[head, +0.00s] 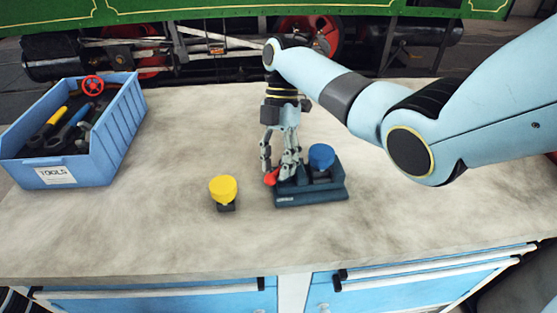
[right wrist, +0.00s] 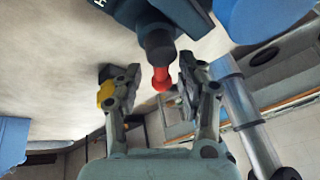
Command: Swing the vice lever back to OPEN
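The vice (head: 312,190) is a dark blue block on the bench, with a round blue cap (head: 321,157) on top. Its lever ends in a red knob (head: 271,177) at the vice's left side. My right gripper (head: 277,170) points down over that side, its fingers apart. In the right wrist view the red knob (right wrist: 161,80) on its dark stem shows between the open fingertips (right wrist: 155,84), nearer the right finger. I cannot tell whether that finger touches it. OPEN lettering is not readable. My left gripper is not in view.
A yellow-capped piece on a dark base (head: 223,189) stands left of the vice. A blue tool crate (head: 118,130) with several tools stands at the far left. The bench top (head: 160,225) is otherwise clear. The green steam tram (head: 200,10) is behind.

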